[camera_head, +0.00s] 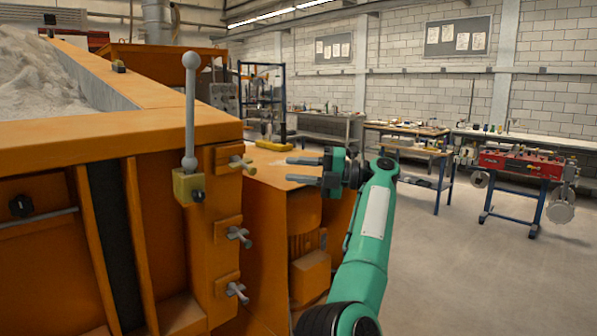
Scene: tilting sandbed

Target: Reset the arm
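A grey lever (190,115) with a ball on top stands upright from a yellow block (187,186) on the machine's corner. The gripper is apart from the lever in the picture.
Several bolt-like handles (238,234) stick out from the machine's corner. Pale sand (38,78) lies in the bed at the upper left. Workbenches (405,130) and a red machine on blue legs (520,163) stand farther back. The floor (480,270) at the right is clear.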

